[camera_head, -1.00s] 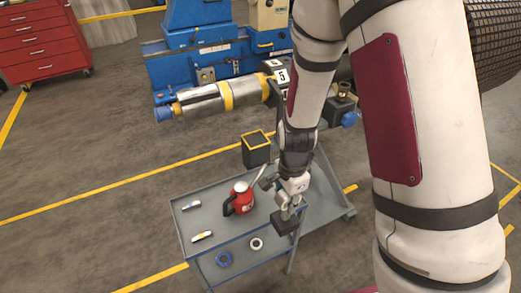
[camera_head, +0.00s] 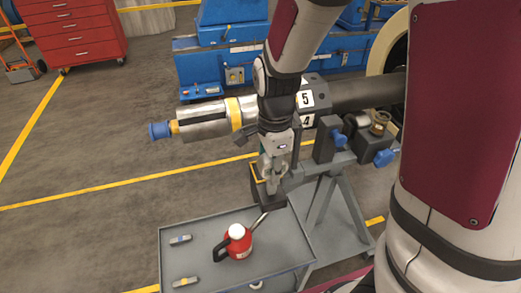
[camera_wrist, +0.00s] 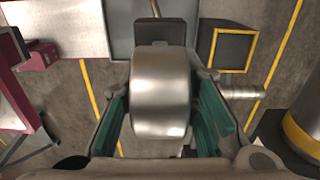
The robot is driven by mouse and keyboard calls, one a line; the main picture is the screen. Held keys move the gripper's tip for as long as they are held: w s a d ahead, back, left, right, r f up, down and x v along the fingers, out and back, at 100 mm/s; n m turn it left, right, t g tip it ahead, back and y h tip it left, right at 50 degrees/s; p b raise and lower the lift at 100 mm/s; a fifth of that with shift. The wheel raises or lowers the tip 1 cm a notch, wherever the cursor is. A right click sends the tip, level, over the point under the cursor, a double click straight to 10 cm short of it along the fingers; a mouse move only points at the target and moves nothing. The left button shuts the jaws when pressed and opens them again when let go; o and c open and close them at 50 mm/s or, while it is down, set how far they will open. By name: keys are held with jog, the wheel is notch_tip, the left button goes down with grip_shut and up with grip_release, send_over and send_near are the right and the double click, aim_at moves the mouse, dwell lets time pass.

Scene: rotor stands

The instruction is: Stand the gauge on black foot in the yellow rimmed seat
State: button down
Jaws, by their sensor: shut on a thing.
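My gripper (camera_head: 271,176) is shut on the gauge, whose rounded metal body (camera_wrist: 160,90) fills the space between the green-lined fingers in the wrist view. The gauge's black foot (camera_head: 270,197) hangs below the fingers in the head view. The yellow rimmed seat (camera_head: 254,172) is a dark box partly hidden behind my gripper and the foot. In the wrist view the seat (camera_wrist: 232,50) is a dark square with a yellow border, right of the gauge and apart from it. The head view does not clearly show the gap between foot and seat.
A grey cart (camera_head: 190,230) below carries a red oil can (camera_head: 237,242) with a spout pointing towards the foot, and two small tools. A metal rotor shaft (camera_head: 205,120) lies behind my gripper. Blue clamps (camera_head: 385,157) and a stand are at right.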

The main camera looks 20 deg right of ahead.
jog(key=w+d+f, duration=0.1)
jog(key=w+f, duration=0.1)
jog(key=w, duration=0.5)
jog(key=w+d+f, duration=0.2)
jog(key=w+f, duration=0.1)
jog(key=w, duration=0.4)
jog(key=shift+w+d, duration=0.2)
jog(key=shift+w, duration=0.15)
jog(key=c, duration=1.6)
grip_release()
jog(key=shift+f, duration=0.15)
jog(key=shift+c, duration=0.2)
jog(key=o, duration=0.4)
